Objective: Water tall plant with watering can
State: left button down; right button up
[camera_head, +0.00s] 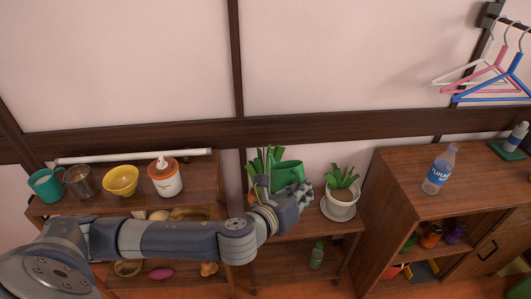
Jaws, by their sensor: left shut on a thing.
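A green watering can (288,173) is at the middle of the head view, held by my left gripper (299,193). The gripper's dark fingers are shut on it from the right and front, and cover much of it. The tall plant (263,161) shows as upright green leaves just left of the can. Its pot is mostly hidden behind my left arm. The can overlaps the plant in this view; I cannot tell whether they touch, nor whether water is flowing. My right gripper is not in view.
A shorter plant in a white pot (340,208) stands close to the right on the low shelf. The left shelf holds a teal cup (45,185), a yellow bowl (121,180) and a white-and-orange container (165,181). A water bottle (439,170) stands on the right cabinet (400,190).

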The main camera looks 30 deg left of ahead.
pick_arm(q)
jog(key=shift+w+a+r, duration=0.1)
jog(key=shift+r, duration=0.15)
jog(key=shift+w+a+r+p, duration=0.15)
jog(key=shift+r+p, duration=0.1)
jog(key=shift+p, duration=0.1)
dwell(0.6)
jog(key=s+d+f+m+t+b, duration=0.1)
jog(key=s+d+f+m+b, duration=0.1)
jog(key=f+b, duration=0.4)
jog(key=s+d+f+m+t+b, duration=0.2)
jog(key=f+b, duration=0.4)
jog(key=b, duration=0.1)
jog(key=shift+d+f+y, duration=0.15)
jog(key=shift+d+y, duration=0.05)
jog(key=shift+y, duration=0.1)
dwell(0.8)
